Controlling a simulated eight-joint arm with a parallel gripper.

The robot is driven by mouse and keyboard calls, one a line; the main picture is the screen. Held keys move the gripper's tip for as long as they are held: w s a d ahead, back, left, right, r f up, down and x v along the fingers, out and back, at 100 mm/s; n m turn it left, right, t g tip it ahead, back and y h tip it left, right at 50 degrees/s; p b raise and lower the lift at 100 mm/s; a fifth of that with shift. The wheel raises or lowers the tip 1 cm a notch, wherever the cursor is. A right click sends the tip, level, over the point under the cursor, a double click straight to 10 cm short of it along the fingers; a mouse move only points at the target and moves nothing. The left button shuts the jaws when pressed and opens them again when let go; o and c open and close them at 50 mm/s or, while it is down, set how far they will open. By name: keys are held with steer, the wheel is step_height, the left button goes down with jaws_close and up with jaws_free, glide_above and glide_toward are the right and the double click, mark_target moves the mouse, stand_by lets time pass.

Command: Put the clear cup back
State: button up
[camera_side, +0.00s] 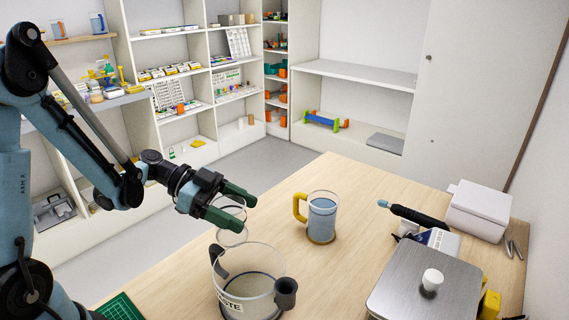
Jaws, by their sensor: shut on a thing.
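My gripper (245,212) is at the left of the bench, above the table's left part. Its two green fingers are shut on a small clear cup (232,236), which shows as a faint see-through outline between and below the fingers. The cup is held in the air, just above and behind the rim of a larger clear container (248,293) with a label ending in "STE". I cannot tell whether the cup overlaps the container's opening or only lines up with it in this view.
A mug (322,218) with a yellow handle and blue contents stands mid-table on a round coaster. A green mat (120,308) lies front left.

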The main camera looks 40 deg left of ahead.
steer(key=w+r, duration=0.4)
steer(key=w, duration=0.4)
steer(key=shift+m+g, duration=0.3)
steer(key=shift+m, duration=0.1)
steer(key=shift+s+d+f, duration=0.1)
steer(key=shift+d+f, duration=0.05)
steer(key=shift+f, duration=2.2)
steer(key=shift+s+d+f, duration=0.1)
steer(key=shift+f, duration=2.2)
steer(key=shift+f, duration=0.15)
steer(key=o, duration=1.2)
steer(key=shift+c, duration=0.2)
